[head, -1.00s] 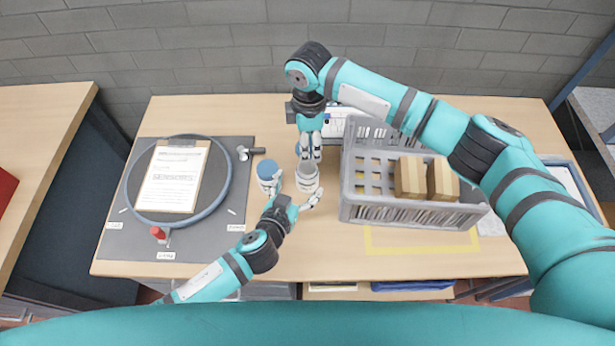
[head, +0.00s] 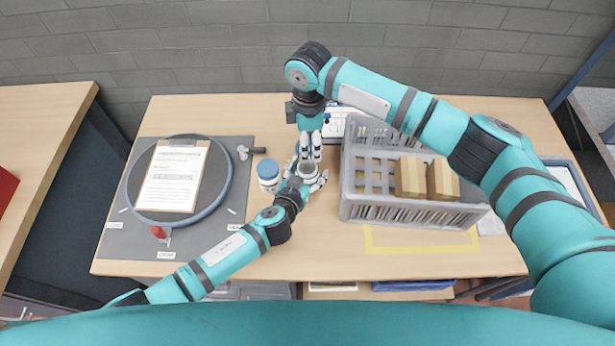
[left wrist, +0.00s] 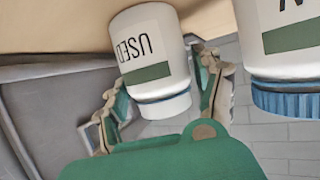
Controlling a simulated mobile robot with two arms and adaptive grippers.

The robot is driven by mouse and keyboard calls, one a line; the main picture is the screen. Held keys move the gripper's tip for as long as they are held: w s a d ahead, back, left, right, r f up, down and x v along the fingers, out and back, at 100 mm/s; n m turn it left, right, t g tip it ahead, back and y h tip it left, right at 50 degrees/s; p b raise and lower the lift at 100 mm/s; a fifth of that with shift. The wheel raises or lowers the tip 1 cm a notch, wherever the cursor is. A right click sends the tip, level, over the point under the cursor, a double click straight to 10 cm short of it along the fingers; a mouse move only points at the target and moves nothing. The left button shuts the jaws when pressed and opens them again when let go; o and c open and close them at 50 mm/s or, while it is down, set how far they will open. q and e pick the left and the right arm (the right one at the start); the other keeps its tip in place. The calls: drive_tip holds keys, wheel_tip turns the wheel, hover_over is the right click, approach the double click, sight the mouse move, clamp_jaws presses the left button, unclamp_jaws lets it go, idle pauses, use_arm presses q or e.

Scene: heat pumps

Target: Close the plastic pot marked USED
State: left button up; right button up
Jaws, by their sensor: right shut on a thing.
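The white USED pot (left wrist: 150,48) stands upright without a lid, its dark label band facing my left wrist camera. In the head view its open grey mouth (head: 308,168) shows just in front of my right gripper (head: 311,153). My left gripper (left wrist: 160,95) is open with its fingers on either side of the pot. One finger is close to the wall and the other stands clear. My right gripper points down behind the pot and is shut on what looks like a blue lid, mostly hidden. A second white pot (head: 268,175) with a blue lid stands to the left.
A grey crate (head: 400,214) with cardboard boxes (head: 410,177) stands close on the right. A grey mat (head: 205,238) with a clipboard (head: 174,180) and hoop lies on the left.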

use_arm(q)
clamp_jaws()
use_arm(e)
hover_over(308, 164)
drive_tip(key=s, duration=0.2)
drive_tip(key=shift+s+d+f, duration=0.1)
drive_tip(key=shift+f, duration=2.4)
drive_tip(key=shift+f, duration=0.15)
drive_tip(key=shift+f, duration=0.75)
drive_tip(key=shift+f, duration=0.7)
use_arm(q)
drive_tip(key=shift+d+r, duration=0.1)
use_arm(e)
drive_tip(key=o, duration=0.6)
drive_tip(key=shift+s+f, duration=0.1)
drive_tip(key=shift+c, duration=0.2)
drive_tip(key=shift+o, duration=1.1)
